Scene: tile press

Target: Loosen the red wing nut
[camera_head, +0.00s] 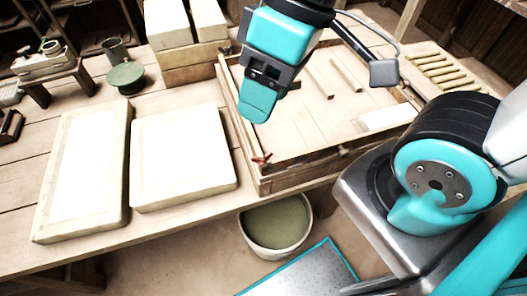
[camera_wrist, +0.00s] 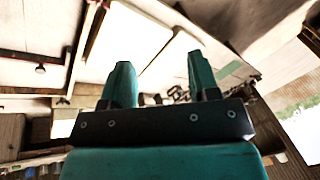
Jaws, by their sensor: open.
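The red wing nut (camera_head: 261,159) is small and sits at the near left corner of the wooden frame (camera_head: 290,182) on the bench. My gripper (camera_head: 258,108) is above the frame's left side, higher than the wing nut and apart from it. In the wrist view my gripper (camera_wrist: 160,78) shows two teal fingers spread apart with nothing between them.
Two pale slabs, one left (camera_head: 85,175) and one right (camera_head: 182,158), lie left of the frame. Stacked pale blocks (camera_head: 188,22) stand behind. A green-topped pot (camera_head: 126,77) is at the back left. A bucket (camera_head: 275,225) stands below the bench edge.

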